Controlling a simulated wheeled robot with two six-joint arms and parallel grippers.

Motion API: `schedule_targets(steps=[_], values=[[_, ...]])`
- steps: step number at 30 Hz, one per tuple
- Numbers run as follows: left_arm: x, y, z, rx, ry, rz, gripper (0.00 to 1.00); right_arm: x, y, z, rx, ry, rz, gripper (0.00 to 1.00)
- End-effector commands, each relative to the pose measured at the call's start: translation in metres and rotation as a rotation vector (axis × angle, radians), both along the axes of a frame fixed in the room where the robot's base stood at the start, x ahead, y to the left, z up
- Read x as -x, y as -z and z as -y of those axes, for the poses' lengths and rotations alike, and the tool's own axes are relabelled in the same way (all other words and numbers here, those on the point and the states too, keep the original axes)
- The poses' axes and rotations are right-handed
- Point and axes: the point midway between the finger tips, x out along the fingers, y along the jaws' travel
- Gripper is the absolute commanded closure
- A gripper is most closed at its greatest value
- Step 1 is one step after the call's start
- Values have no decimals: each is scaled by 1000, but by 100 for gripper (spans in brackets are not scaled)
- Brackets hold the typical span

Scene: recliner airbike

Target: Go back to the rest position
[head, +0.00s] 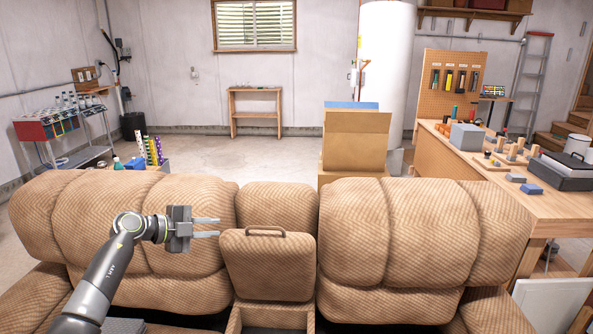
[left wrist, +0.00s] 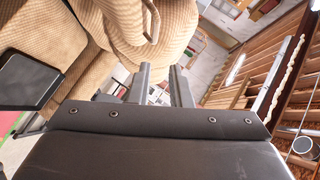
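My left gripper (head: 207,227) is in front of the left backrest of the tan recliner sofa (head: 400,230). Its two fingers point right and are apart with nothing between them. In the left wrist view the fingers of the left gripper (left wrist: 160,78) also stand apart and empty. To the right of the fingertips is the console lid (head: 268,266), raised upright with a brown handle (head: 265,230) on its top edge. Below it the console box (head: 236,321) is open at the bottom of the view. The handle (left wrist: 152,22) also shows in the left wrist view. My right gripper is not in view.
Behind the sofa stand a cardboard box (head: 355,140), a white water heater (head: 384,75) and a small wooden table (head: 255,112). A workbench (head: 540,203) with tools and blocks is at right.

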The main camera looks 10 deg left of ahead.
Motion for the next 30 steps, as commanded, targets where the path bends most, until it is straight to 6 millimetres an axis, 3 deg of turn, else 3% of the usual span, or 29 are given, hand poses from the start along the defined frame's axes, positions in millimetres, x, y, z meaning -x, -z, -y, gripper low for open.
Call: schedule_targets(steps=[8, 11, 17, 23, 30], values=[[24, -6, 23, 265, -142, 275, 82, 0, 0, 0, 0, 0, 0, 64], [40, -9, 18, 383, -255, 358, 82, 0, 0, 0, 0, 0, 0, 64], [80, 1, -12, 584, -553, 425, 82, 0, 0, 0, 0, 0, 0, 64], [134, 39, -52, 717, -909, 345, 82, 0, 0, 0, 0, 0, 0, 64], [223, 114, -81, 756, -1327, 55, 82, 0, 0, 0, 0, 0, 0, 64]])
